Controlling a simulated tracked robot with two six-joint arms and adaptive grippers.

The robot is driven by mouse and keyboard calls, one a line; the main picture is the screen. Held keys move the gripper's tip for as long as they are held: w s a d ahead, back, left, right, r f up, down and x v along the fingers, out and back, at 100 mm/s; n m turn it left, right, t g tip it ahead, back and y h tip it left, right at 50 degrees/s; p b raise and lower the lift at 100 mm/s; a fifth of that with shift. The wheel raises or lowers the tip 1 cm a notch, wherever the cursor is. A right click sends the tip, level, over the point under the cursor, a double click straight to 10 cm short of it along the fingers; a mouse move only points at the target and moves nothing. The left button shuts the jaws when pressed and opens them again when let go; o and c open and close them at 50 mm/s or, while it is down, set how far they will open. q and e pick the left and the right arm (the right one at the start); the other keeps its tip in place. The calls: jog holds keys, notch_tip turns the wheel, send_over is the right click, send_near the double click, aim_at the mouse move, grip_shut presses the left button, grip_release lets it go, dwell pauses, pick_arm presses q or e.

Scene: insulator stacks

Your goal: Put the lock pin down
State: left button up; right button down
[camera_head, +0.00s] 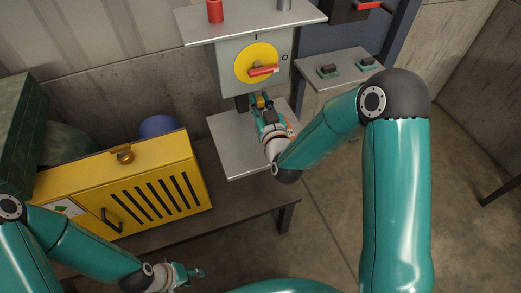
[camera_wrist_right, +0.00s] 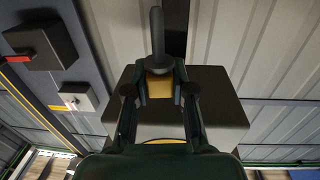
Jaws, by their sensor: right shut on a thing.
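My right gripper (camera_head: 264,106) is in front of the grey switch box, just below its yellow dial and over the lower grey shelf. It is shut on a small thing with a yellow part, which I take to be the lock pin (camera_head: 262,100). In the right wrist view the pin shows as a dark grey rounded bar (camera_wrist_right: 157,38) with a yellow block between the fingertips (camera_wrist_right: 159,86). Whether it touches the box or shelf cannot be told. My left gripper (camera_head: 190,273) is low at the front, apparently empty; its opening is unclear.
The switch box has a red handle (camera_head: 263,71) on a yellow dial (camera_head: 254,62). The lower shelf (camera_head: 228,130) is bare at its left. A red cylinder (camera_head: 215,11) stands on the upper shelf (camera_head: 250,22). A yellow slotted cabinet (camera_head: 140,190) is at left; a side shelf (camera_head: 335,88) is at right.

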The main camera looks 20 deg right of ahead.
jog(key=shift+a+b, duration=1.05)
jog(key=shift+b, duration=4.4)
jog(key=n+y+b, duration=0.1)
jog(key=y+b, duration=0.1)
jog(key=b, duration=1.2)
send_over(246, 149)
notch_tip(246, 149, down, 9)
jog(key=shift+w+r, duration=0.1)
jog(key=shift+r, duration=0.1)
jog(key=c, duration=1)
grip_release()
